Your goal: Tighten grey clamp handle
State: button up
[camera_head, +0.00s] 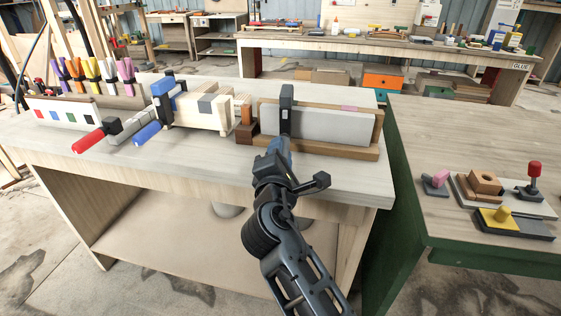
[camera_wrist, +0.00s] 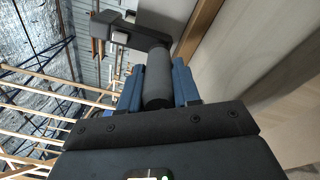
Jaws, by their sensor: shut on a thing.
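The grey clamp handle (camera_wrist: 158,80) is a cylinder seen in the wrist view between the blue fingers of my gripper (camera_wrist: 157,88). My gripper is shut on it. The handle runs up to a dark clamp body (camera_wrist: 132,30). In the head view the dark clamp (camera_head: 287,97) stands at the front of a wooden frame with a grey panel (camera_head: 330,125), on the near bench. My gripper (camera_head: 280,148) is just below and in front of it there. In that view my gripper and arm largely hide the handle.
A red-handled clamp (camera_head: 88,141) and a blue-handled clamp (camera_head: 147,133) lie left on the bench (camera_head: 210,165), beside a light wooden piece (camera_head: 195,113). A green-sided table (camera_head: 430,145) with small blocks stands right. The bench's front edge is below my wrist.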

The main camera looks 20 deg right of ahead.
jog(key=m+b, duration=0.4)
jog(key=shift+f+m, duration=0.2)
jog(key=shift+m, duration=0.1)
jog(key=m+b, duration=0.3)
jog(key=shift+m, duration=0.4)
jog(key=m+b, duration=0.4)
jog(key=shift+r+b, duration=0.15)
jog(key=shift+b, duration=0.25)
jog(key=m+b, duration=0.3)
jog(key=m, duration=0.1)
jog(key=shift+b, duration=0.3)
jog(key=m+b, duration=0.3)
jog(key=shift+m, duration=0.4)
jog(key=m+b, duration=0.3)
jog(key=shift+s+d+r+m+b, duration=0.1)
jog(key=shift+m+b, duration=0.3)
jog(key=m+b, duration=0.3)
jog(key=shift+m, duration=0.3)
grip_shut()
jog(key=shift+d+r+m+h+b, duration=0.15)
jog(key=shift+m+h+b, duration=0.15)
jog(key=shift+m+b, duration=1.2)
jog(key=shift+m, duration=0.5)
